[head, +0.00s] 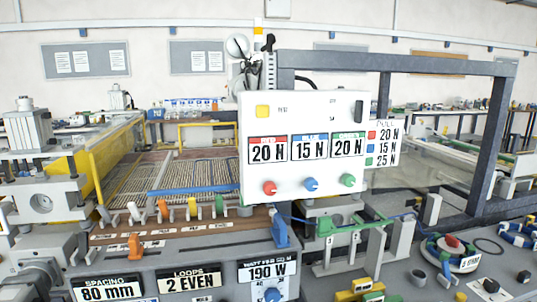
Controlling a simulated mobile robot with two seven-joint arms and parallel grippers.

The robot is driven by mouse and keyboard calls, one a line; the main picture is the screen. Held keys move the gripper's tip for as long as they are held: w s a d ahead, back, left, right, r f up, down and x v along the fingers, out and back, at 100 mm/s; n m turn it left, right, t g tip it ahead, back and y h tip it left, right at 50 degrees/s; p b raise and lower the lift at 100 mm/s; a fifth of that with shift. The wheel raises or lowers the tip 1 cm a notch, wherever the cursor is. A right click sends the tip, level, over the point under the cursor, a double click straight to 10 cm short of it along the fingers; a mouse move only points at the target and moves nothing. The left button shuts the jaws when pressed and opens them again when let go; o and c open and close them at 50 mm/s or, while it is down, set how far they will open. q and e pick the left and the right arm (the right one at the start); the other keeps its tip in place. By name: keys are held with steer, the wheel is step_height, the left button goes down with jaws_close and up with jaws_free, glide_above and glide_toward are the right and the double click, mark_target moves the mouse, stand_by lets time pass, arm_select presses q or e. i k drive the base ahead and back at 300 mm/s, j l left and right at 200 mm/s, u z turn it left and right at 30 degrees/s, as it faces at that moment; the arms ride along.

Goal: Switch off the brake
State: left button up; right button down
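A white control panel (300,180) stands upright in the middle of the head view. The small print beside both is too blurred to read, so I cannot tell which one is the brake or how the switch is set. Below are plates reading 20 N, 15 N and 20 N, above a red knob (270,188), a blue knob (311,184) and a green knob (348,180). Neither of my grippers is in view.
A side card (384,146) reads 20 N, 15 N, 25 N. A dark frame (491,135) rises behind and right of the panel. Several coloured levers (192,207) stand left of it. A lower console (200,255) carries setting plates. Spools (452,252) lie at right.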

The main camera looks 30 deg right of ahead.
mark_target(358, 109)
steer(key=z, duration=1.4)
